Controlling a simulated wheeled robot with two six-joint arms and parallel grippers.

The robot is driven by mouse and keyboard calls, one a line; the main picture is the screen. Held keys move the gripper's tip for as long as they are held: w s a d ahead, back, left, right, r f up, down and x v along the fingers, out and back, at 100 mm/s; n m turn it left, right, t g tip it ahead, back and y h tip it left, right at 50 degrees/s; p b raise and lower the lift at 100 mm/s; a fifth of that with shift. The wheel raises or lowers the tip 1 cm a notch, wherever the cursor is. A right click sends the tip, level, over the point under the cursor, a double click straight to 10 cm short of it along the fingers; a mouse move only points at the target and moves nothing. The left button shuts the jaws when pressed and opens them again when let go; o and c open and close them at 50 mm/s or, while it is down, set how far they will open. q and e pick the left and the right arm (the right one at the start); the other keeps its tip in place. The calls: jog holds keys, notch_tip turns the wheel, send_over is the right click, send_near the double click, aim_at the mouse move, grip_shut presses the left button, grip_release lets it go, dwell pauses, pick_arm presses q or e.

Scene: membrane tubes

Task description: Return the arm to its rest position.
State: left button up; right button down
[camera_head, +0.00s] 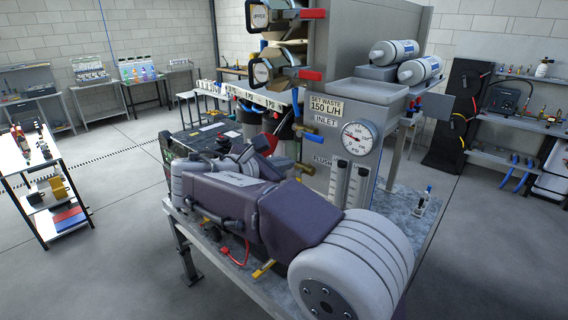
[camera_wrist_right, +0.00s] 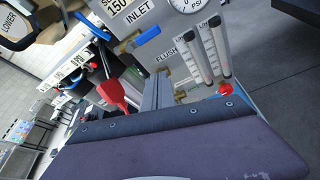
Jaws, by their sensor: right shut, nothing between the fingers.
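My right arm comes in from the lower right of the head view and folds back to the left over the bench. My right gripper (camera_head: 262,163) is at its far end, in front of the membrane unit's panel (camera_head: 325,160) and near the flush label. In the right wrist view the gripper fingers (camera_wrist_right: 158,92) are together, with nothing seen between them. They point towards the flush area of the panel. Part of the gripper is hidden by my own wrist and forearm in the head view. My left arm and gripper do not show.
The panel carries a pressure gauge (camera_head: 357,138), two flow tubes (camera_head: 346,184) and a blue-handled valve (camera_head: 285,134). A red lever (camera_wrist_right: 112,91) is left of the fingers in the wrist view. A bench (camera_head: 420,225) lies under the arm. Open floor (camera_head: 110,245) is to the left.

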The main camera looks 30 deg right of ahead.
jog(key=shift+s, duration=0.1)
jog(key=s+d+f+m+g+y+b, duration=0.25)
jog(key=s+f+b, duration=0.2)
jog(key=f, duration=0.85)
jog(key=s+d+f+m+g+y+b, duration=0.15)
jog(key=s+d+f+g+b, duration=0.35)
jog(key=f, duration=0.9)
jog(key=s+a+f+m+y, duration=0.2)
jog(key=s+a+f+m, duration=0.15)
jog(key=f, duration=0.25)
jog(key=s+a+f+m+y, duration=0.2)
jog(key=s+a+f+y, duration=0.15)
jog(key=f, duration=0.25)
jog(key=s+a+f+m+t+y, duration=0.1)
jog(key=a+f+m+y, duration=0.2)
jog(key=a+f+m, duration=0.2)
jog(key=a+m, duration=0.3)
jog(key=m, duration=0.2)
jog(key=shift+s+f+m+t, duration=0.15)
jog(key=shift+s+m+t, duration=0.15)
jog(key=shift+m+t, duration=0.05)
